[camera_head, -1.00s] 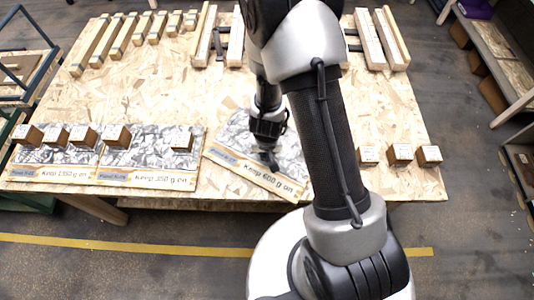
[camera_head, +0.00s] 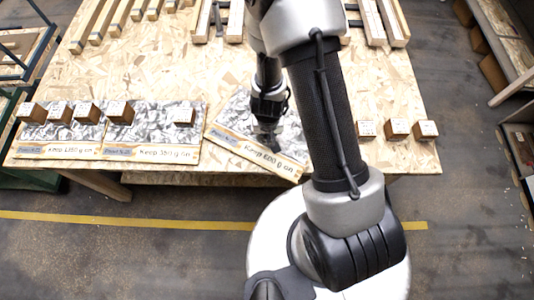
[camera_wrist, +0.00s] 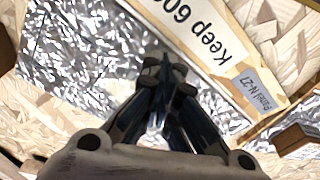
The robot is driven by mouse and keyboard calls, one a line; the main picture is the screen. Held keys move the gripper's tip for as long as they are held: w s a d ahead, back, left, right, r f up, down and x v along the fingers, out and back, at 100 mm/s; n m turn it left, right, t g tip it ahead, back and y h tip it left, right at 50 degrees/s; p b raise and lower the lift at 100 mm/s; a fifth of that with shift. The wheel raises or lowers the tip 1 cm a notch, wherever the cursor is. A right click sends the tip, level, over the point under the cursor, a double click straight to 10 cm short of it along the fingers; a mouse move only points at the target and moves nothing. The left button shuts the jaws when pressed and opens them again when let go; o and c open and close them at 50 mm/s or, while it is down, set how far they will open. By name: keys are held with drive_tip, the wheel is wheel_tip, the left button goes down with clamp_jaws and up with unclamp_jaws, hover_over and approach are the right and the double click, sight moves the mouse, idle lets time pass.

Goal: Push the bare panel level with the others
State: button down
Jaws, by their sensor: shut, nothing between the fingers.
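The bare panel (camera_head: 232,124) has a crinkled silver face and a wooden front strip reading "Keep 600 g on". It lies askew on the table, its right end nearer the front edge than its left. No block stands on its visible part; my arm hides some of its right side. Two other panels, the left panel (camera_head: 57,151) and the middle panel (camera_head: 150,152), lie in line to its left with blocks on them. My gripper (camera_head: 268,146) is shut and empty, over the bare panel near its strip. In the wrist view the fingertips (camera_wrist: 165,75) are at the panel's silver face beside the strip; contact is unclear.
Wooden blocks (camera_head: 397,128) stand on the table to the right of my arm. Several blocks (camera_head: 88,111) sit on the left panels. Long wooden bars (camera_head: 90,27) lie at the back. The table middle (camera_head: 165,75) is clear.

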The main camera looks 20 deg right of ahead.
drive_tip(key=s+b, duration=0.1)
drive_tip(key=s+a+b, duration=0.1)
drive_tip(key=s, duration=0.2)
drive_tip(key=shift+s+a+f+b, duration=0.15)
drive_tip(key=shift+s+a+b, duration=0.15)
drive_tip(key=shift+s+b, duration=0.1)
drive_tip(key=s+p, duration=0.2)
drive_tip(key=s+a+r+p, duration=0.1)
drive_tip(key=s, duration=0.1)
drive_tip(key=s+p, duration=0.1)
drive_tip(key=p, duration=0.3)
drive_tip(key=shift+a, duration=0.2)
drive_tip(key=shift+s+a+f+p, duration=0.25)
drive_tip(key=shift+s+p, duration=0.35)
drive_tip(key=shift+p, duration=0.35)
drive_tip(key=shift+f, duration=0.1)
